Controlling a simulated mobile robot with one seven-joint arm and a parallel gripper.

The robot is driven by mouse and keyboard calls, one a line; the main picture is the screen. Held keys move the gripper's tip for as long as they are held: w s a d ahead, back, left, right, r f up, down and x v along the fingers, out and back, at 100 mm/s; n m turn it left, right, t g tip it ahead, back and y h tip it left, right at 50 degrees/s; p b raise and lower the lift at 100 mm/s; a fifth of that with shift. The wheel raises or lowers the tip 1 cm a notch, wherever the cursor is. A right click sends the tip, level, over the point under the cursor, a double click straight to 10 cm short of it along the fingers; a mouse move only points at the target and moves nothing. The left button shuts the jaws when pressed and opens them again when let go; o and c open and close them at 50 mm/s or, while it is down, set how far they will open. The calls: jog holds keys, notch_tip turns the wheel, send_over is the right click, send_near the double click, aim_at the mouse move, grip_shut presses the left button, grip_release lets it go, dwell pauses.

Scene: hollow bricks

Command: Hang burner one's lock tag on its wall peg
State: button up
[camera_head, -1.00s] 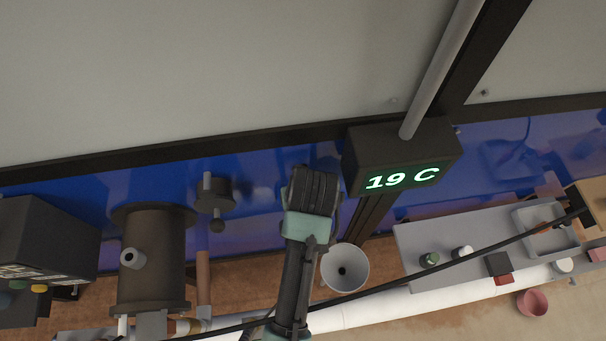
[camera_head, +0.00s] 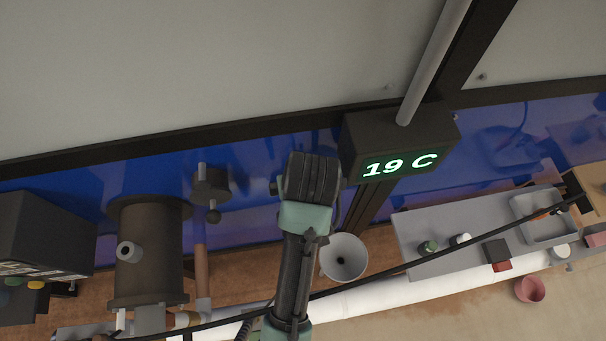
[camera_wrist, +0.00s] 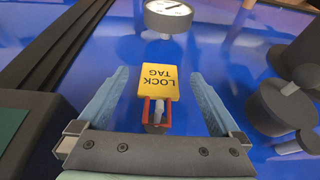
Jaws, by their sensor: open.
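In the wrist view the yellow lock tag (camera_wrist: 159,80) shows its printed face, with the lettering upside down. A red loop (camera_wrist: 155,112) joins its lower edge in the picture, and a small grey peg-like piece shows at the loop. I cannot tell whether the loop is around that piece or only in front of it. My gripper (camera_wrist: 159,76) is open, with one pale blue finger on each side of the tag and a visible gap to both. In the head view my arm hides the gripper and the tag.
A round dial gauge (camera_wrist: 168,16) is just beyond the tag. Dark valve-like fittings (camera_wrist: 275,105) stand close on the right. In the head view a display box reading 19 C (camera_head: 400,150) is right of my arm, and a dark cylinder (camera_head: 147,255) is left.

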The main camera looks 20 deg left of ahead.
jog(key=p+v, duration=0.1)
jog(key=v, duration=0.9)
jog(key=shift+s+r, duration=0.1)
